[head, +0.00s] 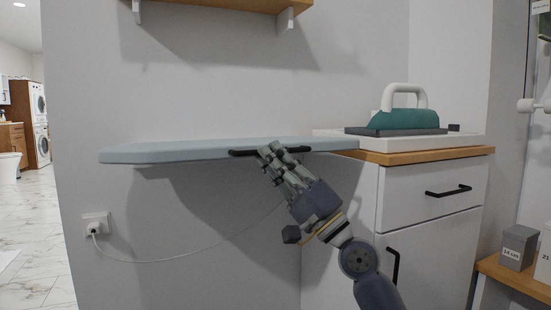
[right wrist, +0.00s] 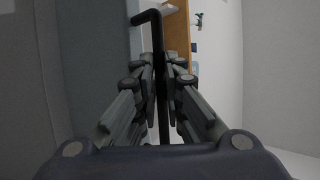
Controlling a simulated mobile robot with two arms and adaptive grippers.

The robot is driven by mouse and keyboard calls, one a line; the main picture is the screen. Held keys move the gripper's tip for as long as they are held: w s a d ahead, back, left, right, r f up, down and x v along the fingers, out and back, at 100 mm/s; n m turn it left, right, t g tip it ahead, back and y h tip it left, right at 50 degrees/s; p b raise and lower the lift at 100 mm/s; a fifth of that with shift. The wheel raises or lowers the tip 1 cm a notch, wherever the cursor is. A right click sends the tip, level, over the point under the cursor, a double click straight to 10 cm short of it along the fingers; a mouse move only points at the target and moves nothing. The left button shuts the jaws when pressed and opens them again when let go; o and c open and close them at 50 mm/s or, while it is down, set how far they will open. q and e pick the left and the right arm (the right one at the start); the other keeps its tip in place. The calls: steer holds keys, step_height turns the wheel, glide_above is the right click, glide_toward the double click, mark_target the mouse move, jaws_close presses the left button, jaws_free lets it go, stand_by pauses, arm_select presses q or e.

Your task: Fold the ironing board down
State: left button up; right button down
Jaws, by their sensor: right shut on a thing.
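The ironing board (head: 190,150) is light blue-grey and stands out level from the wall to the left of the cabinet. A black bar handle (head: 240,153) runs along its near edge. My right gripper (head: 270,149) reaches up from the lower right and is shut on this handle. In the right wrist view the black handle (right wrist: 154,18) passes between the two fingers of the right gripper (right wrist: 160,75). The board's side (right wrist: 100,50) shows to the left of the fingers there. My left gripper is in neither view.
A green iron with a white handle (head: 403,118) stands on the white cabinet (head: 430,190) at the right. A white cord (head: 190,257) hangs from a wall socket (head: 97,223). A wooden shelf is above.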

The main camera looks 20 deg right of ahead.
steer(key=shift+w+f, duration=0.3)
steer(key=shift+f, duration=0.05)
steer(key=c, duration=2)
jaws_free()
steer(key=shift+o, duration=0.2)
steer(key=v, duration=1.1)
steer(key=shift+s+d+f, duration=0.15)
steer(key=shift+d+f, duration=0.05)
steer(key=shift+f, duration=0.05)
